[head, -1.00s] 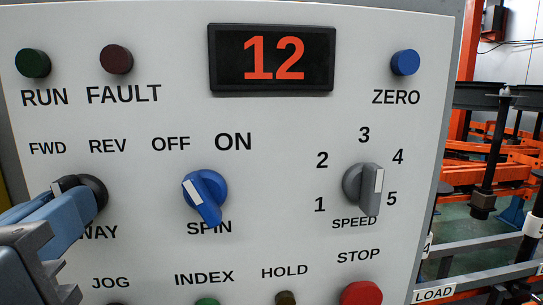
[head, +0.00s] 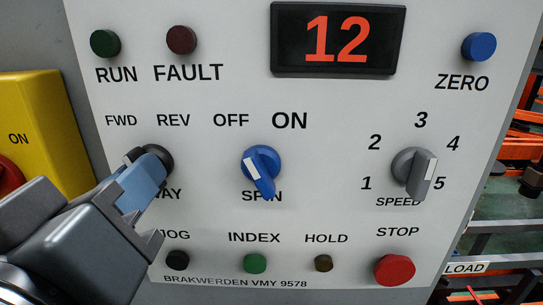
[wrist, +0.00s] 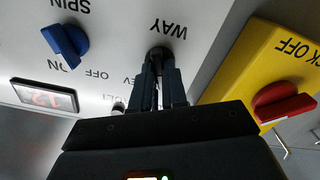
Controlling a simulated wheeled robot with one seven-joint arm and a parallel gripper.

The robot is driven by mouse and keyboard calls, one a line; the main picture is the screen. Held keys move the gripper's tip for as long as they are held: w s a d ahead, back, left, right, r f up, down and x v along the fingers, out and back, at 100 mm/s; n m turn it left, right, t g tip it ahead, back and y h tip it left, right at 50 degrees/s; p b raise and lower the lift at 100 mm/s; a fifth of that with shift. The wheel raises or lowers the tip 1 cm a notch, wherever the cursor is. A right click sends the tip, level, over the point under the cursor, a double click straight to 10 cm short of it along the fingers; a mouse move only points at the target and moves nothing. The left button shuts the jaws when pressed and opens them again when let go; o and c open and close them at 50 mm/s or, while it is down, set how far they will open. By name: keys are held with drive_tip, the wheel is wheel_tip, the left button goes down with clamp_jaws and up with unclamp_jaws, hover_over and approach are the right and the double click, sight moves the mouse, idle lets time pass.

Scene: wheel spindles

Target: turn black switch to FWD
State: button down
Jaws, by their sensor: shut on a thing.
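The black switch (head: 164,157) is on the white panel, above the WAY label and below FWD and REV. My gripper (head: 141,176) comes in from the lower left, shut on the switch's handle. The fingers hide much of the handle, so I cannot tell for certain which mark it points to. In the wrist view the panel is upside down; both fingers of my gripper (wrist: 160,82) reach the black switch (wrist: 160,53), of which only a dark round part shows.
The blue SPIN switch (head: 261,170) is to the right, and the grey SPEED switch (head: 414,172) is farther right. A yellow box (head: 45,125) with a red knob (wrist: 285,106) stands left of the panel. Several buttons, including the red STOP button (head: 394,270), line the lower panel.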

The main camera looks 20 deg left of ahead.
drive_tip(key=c, duration=1.2)
unclamp_jaws()
drive_tip(key=shift+o, duration=0.2)
drive_tip(key=shift+s, duration=0.15)
drive_tip(key=v, duration=0.7)
drive_tip(key=shift+s+b, duration=0.3)
drive_tip(key=shift+b, duration=0.1)
